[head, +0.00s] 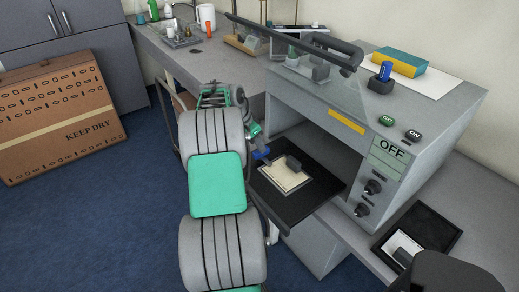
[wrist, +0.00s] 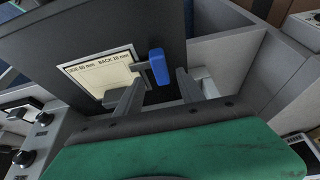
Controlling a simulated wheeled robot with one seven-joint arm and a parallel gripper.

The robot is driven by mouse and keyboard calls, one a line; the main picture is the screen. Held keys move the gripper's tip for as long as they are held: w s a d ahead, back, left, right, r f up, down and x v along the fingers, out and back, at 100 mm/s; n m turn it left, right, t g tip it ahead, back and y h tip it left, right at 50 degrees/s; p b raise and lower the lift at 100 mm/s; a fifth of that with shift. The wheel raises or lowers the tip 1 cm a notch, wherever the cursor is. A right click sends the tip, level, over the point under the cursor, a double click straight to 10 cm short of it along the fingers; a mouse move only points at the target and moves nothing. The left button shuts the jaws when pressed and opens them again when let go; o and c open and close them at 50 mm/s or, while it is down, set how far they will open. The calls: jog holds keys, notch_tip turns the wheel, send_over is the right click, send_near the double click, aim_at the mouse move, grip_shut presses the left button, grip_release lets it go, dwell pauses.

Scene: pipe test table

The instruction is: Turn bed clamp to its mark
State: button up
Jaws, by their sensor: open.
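The bed clamp shows a blue handle (wrist: 158,66) on a short dark arm in the wrist view. In the head view its blue part (head: 261,153) sits at the left edge of the black bed (head: 318,190). My gripper (wrist: 160,84) is open, its two grey fingers on either side of the handle's lower end in the picture. I cannot tell whether they touch it. In the head view my arm hides most of the gripper. I cannot make out the clamp's mark.
A black tray (head: 432,226) lies at right. A cardboard box (head: 60,118) stands at left. Blue floor is clear before it.

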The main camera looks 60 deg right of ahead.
aim_at(265, 158)
jog(key=x, duration=0.4)
jog(key=shift+d+f, duration=0.1)
jog(key=shift+f, duration=0.15)
jog(key=shift+c, duration=0.5)
grip_shut()
